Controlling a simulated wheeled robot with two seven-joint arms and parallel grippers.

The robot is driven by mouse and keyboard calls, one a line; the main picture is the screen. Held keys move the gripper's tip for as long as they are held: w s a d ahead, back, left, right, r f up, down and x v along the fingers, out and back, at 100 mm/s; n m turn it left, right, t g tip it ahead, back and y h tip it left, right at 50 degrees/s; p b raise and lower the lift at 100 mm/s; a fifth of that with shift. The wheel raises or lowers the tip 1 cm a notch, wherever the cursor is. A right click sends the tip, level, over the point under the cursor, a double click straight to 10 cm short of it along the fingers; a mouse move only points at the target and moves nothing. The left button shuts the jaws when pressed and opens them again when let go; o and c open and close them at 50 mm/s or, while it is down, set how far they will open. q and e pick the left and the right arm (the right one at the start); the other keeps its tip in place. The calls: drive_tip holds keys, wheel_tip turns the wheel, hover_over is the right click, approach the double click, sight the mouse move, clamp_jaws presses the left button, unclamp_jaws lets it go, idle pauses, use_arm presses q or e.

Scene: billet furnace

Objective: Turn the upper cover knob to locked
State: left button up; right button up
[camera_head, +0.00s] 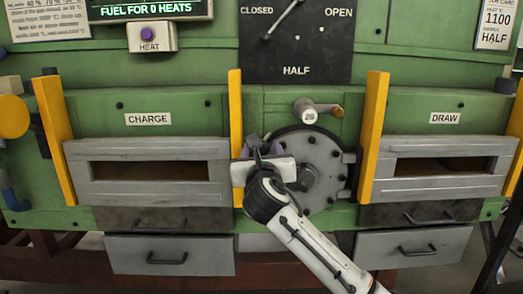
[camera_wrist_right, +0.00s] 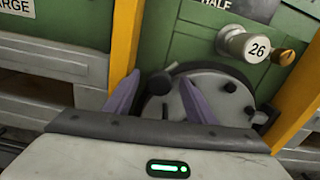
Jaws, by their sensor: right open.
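The round grey cover (camera_head: 322,160) with its dark bolts is on the green furnace front, between two yellow posts. In the right wrist view, the cover (camera_wrist_right: 222,82) lies just beyond my fingers. A small dark round knob (camera_wrist_right: 160,83) on a short stem shows near the cover's left edge, between my purple fingertips. I cannot tell whether it is turned to locked. My right gripper (camera_head: 262,144) is open at the cover's upper left, and its fingers (camera_wrist_right: 158,78) stand on either side of the knob without visibly closing on it. My left gripper is out of view.
A white dial marked 26 (camera_head: 309,115) with a brown handle sits just above the cover. Yellow posts (camera_head: 235,120) (camera_head: 374,125) stand close on both sides. The CHARGE door (camera_head: 148,148) and DRAW door (camera_head: 445,147) flank them, with drawers below.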

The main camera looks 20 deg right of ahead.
drive_tip(key=c, duration=1)
drive_tip(key=shift+c, duration=0.2)
